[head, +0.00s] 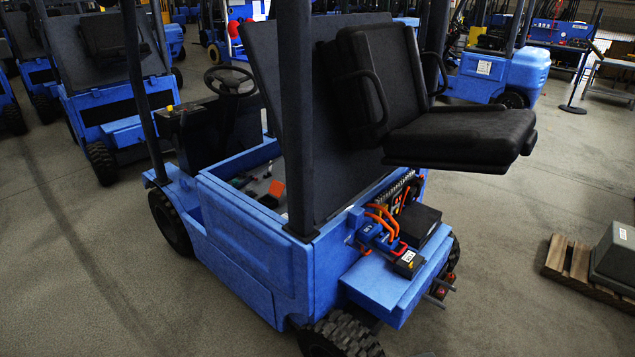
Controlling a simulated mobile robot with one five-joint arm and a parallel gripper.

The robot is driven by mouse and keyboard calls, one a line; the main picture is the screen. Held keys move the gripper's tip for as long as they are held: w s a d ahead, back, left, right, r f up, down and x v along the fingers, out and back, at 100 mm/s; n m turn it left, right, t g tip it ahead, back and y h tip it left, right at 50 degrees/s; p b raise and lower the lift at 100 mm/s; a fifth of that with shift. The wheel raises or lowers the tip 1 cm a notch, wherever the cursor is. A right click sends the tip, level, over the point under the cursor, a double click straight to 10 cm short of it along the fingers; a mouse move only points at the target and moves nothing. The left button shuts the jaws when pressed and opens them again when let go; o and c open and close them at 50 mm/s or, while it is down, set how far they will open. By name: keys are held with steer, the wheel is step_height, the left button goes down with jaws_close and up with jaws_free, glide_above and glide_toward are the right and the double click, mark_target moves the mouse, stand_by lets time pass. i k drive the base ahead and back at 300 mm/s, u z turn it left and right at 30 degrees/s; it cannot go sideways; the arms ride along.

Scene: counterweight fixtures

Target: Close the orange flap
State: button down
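A small orange-red piece (275,189) shows inside the open bay of the blue forklift in the middle of the head view. It looks tilted, but it is too small and dark to tell whether it is the orange flap or how far open it stands. Orange cables (380,215) run over the forklift's rear, beside a blue connector (370,233). No other orange flap can be made out. My gripper is not in view.
The blue forklift (240,265) has a raised dark panel carrying a black seat (460,135), which overhangs its rear right. A wooden pallet (585,270) with a grey block (615,255) lies at right. Grey floor is clear at left and front right. More blue forklifts stand behind.

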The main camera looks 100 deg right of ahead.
mark_target(276, 189)
steer(key=z, duration=2.3)
steer(key=i, duration=2.4)
steer(key=u, duration=0.05)
